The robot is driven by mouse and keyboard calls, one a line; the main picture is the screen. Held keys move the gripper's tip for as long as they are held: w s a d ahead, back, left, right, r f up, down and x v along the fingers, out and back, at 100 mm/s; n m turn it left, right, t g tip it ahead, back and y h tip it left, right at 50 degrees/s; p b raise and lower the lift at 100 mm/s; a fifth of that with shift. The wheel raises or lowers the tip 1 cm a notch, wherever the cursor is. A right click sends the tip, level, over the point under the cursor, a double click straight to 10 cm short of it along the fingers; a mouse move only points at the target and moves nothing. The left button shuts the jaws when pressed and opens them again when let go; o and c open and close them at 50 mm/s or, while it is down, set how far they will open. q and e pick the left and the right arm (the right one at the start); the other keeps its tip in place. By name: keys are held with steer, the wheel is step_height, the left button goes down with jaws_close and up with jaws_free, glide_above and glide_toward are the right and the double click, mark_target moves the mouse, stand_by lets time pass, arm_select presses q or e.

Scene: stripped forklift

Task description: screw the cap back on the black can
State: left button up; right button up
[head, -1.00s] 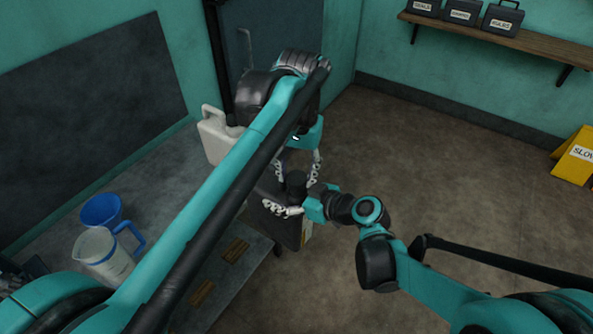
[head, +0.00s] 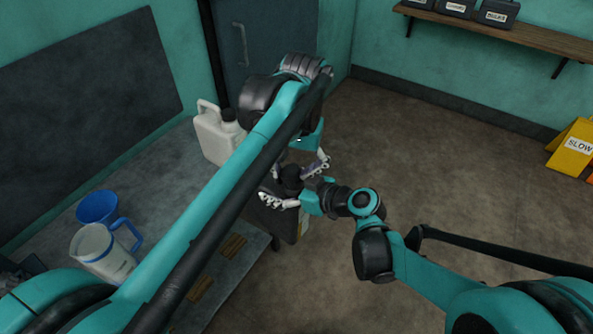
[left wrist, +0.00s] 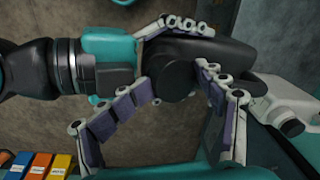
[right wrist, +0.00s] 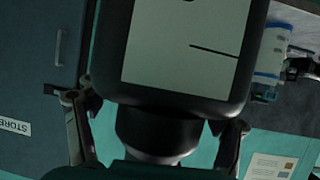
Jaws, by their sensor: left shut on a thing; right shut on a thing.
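The black can (head: 283,226) is held upright in front of me, off the right end of the bench; its pale label (right wrist: 185,50) fills the top of the right wrist view. A round black cap (left wrist: 176,82) is at the can's neck; it also shows in the head view (head: 291,176). My left gripper (left wrist: 180,76) reaches down from above with fingers on both sides of the cap, shut on it. My right gripper (head: 292,195) comes in from the right and is shut on the can near its top. The thread between cap and neck is hidden.
A white jerrycan (head: 213,140) stands at the bench's back end. A blue funnel (head: 98,206) and a measuring jug (head: 95,250) stand on the bench (head: 165,205) at left. A yellow sign (head: 572,150) is far right.

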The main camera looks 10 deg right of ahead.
arm_select(q)
steer(key=shift+d, duration=0.1)
steer(key=shift+o, duration=0.2)
steer(key=y, duration=0.1)
steer(key=d+t+y, duration=0.1)
steer(key=shift+s+f+t+y, duration=0.15)
steer(key=shift+f+t+y, duration=0.15)
steer(key=shift+f+y, duration=0.1)
steer(key=shift+d+t+y, duration=0.1)
steer(key=shift+t+y, duration=0.2)
steer(key=shift+y, duration=0.1)
steer(key=c, duration=0.3)
steer(key=shift+f+y, duration=0.15)
steer(key=shift+y, duration=0.15)
steer(key=c, duration=0.4)
steer(key=shift+o, duration=0.2)
steer(key=shift+s, duration=0.1)
arm_select(e)
steer(key=shift+r, duration=0.1)
arm_select(q)
steer(key=shift+r+n+g+h, duration=0.4)
steer(key=shift+r+n+h, duration=0.15)
steer(key=shift+h, duration=0.35)
steer(key=shift+c, duration=1)
steer(key=shift+a+f, duration=0.1)
steer(key=shift+a, duration=0.15)
